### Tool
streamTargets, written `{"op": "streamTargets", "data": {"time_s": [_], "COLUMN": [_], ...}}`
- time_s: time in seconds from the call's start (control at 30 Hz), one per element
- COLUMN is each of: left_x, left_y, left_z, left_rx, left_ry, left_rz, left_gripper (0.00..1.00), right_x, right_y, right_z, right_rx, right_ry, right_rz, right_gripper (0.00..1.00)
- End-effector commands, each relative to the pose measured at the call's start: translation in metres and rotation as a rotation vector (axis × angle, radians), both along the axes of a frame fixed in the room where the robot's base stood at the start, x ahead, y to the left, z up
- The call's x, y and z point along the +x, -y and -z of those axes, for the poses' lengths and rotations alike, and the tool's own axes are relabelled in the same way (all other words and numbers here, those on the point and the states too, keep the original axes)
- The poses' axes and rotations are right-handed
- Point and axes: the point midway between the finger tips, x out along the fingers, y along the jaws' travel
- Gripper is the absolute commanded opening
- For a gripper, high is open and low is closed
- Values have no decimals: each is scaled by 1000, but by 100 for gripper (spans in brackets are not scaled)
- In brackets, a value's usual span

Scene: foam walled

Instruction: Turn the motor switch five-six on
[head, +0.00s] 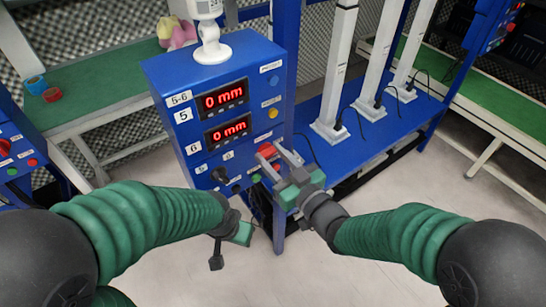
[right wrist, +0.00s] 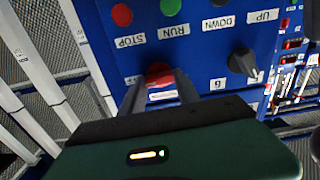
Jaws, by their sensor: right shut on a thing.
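A blue control box (head: 187,103) stands in the middle of the head view. On its right front part is a red switch (head: 267,150), which also shows in the right wrist view (right wrist: 159,76) with a pale label on it. My right gripper (head: 279,154) is at this switch. In the right wrist view its two fingers lie on either side of the red switch, closed on it. The fingers hide part of the switch, so I cannot read its position. My left gripper (head: 231,245) hangs low in front of the box, apart from it; its jaws are unclear.
Two red displays (head: 222,98) read 0 mm. Black knobs (head: 219,174) sit low on the box. The right wrist view shows a red STOP button (right wrist: 121,14), a green RUN button (right wrist: 170,7) and a black knob (right wrist: 241,62) close to the fingers. White posts (head: 338,75) stand behind right.

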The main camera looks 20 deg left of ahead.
Motion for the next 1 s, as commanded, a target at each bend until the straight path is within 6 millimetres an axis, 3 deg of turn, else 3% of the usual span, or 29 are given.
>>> {"op": "streamTargets", "data": {"time_s": [0.47, 1.0], "left_x": [0, 0], "left_y": [0, 0], "left_z": [34, 87], "left_rx": [0, 0], "left_ry": [0, 0], "left_rz": [0, 0], "left_gripper": [0, 0], "right_x": [0, -1], "right_y": [0, -1], "right_z": [4, 7], "right_rx": [-209, -527], "right_ry": [271, 675], "right_rz": [3, 4], "right_gripper": [0, 0]}}
